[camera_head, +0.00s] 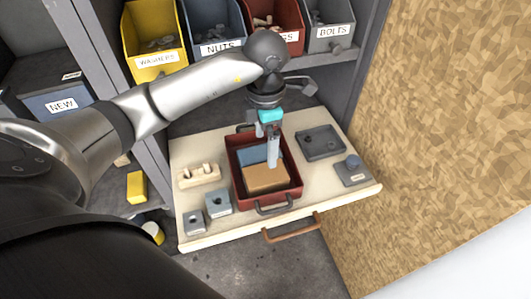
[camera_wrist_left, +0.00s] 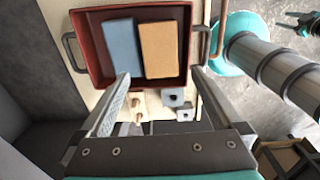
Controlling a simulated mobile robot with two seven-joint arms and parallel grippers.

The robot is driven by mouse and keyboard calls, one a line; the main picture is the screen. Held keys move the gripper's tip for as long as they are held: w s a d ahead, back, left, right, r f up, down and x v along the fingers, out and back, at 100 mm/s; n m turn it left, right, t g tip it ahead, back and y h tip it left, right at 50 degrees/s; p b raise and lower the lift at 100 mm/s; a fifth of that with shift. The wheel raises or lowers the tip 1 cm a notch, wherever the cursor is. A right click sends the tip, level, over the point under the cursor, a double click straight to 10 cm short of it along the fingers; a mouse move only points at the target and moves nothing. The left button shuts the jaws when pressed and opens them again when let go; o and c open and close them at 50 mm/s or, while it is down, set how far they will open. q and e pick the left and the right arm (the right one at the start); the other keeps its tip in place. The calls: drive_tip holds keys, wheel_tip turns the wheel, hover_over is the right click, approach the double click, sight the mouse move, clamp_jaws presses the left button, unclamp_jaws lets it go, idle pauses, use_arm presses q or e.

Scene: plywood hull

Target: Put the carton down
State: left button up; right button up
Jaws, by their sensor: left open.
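The tan carton (camera_head: 266,178) lies in the front part of a dark red tray (camera_head: 237,168) with handles. It also shows in the left wrist view (camera_wrist_left: 159,50), beside a blue box (camera_wrist_left: 123,47) in the same tray. A narrow gap parts the two boxes there. My left gripper (camera_head: 273,160) is above the tray, pointing down, and partly hides the blue box in the head view. In the left wrist view its two fingers (camera_wrist_left: 160,73) stand apart with nothing between them. A small dark and teal part at that view's upper right may be my right gripper (camera_wrist_left: 305,22); its jaws are unclear.
The tray stands on a pale pulled-out board (camera_head: 335,190) with a brown front handle (camera_head: 291,229). Around it are a wooden peg block (camera_head: 199,176), small grey blocks and a grey tray (camera_head: 321,143). Labelled bins stand behind. A chipboard wall (camera_head: 440,130) closes the right side.

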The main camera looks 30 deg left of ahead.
use_arm(q)
drive_tip(key=shift+r, duration=2.25)
